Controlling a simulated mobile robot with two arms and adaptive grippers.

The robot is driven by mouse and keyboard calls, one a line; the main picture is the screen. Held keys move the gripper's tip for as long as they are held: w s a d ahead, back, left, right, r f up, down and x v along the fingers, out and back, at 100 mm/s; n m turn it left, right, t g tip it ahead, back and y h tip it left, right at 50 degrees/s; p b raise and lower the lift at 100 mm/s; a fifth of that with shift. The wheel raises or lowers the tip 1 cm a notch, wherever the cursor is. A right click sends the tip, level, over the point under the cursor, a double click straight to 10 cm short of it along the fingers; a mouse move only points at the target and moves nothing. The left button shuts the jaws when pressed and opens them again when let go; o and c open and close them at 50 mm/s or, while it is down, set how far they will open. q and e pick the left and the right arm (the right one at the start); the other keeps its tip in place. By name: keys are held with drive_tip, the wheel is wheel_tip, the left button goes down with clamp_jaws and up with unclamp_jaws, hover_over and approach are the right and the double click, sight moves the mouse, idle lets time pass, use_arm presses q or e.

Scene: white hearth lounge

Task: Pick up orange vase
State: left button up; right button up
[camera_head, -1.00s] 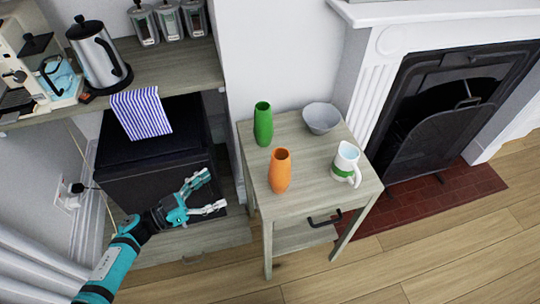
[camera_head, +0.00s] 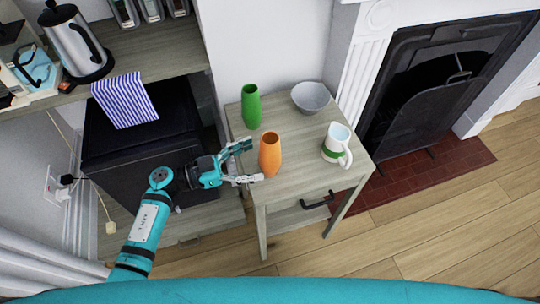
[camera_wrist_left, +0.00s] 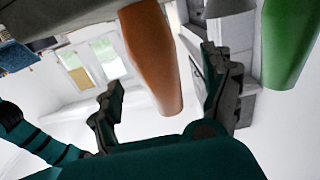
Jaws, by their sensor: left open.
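The orange vase (camera_head: 270,154) stands upright on the small wooden side table (camera_head: 300,177), near its left front part. My left gripper (camera_head: 248,163) is open, just left of the vase, with its fingers pointing at it. In the left wrist view the orange vase (camera_wrist_left: 152,55) shows between and beyond the two spread fingers of the left gripper (camera_wrist_left: 165,95); the view is upside down. I cannot tell whether a fingertip touches the vase. My right gripper is not in view.
A green vase (camera_head: 251,106) stands close behind the orange one and also shows in the left wrist view (camera_wrist_left: 288,42). A grey bowl (camera_head: 311,97) and a white-and-green mug (camera_head: 336,146) stand on the table's right half. A shelf with a kettle (camera_head: 76,44) and striped towel (camera_head: 124,100) is left.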

sight(270, 157)
use_arm(q)
drive_tip(key=x, duration=0.5)
drive_tip(key=shift+s+d+f, duration=0.15)
drive_tip(key=shift+d+f, duration=0.05)
drive_tip(key=shift+f, duration=0.05)
drive_tip(key=c, duration=1.5)
drive_tip(key=shift+r, duration=0.1)
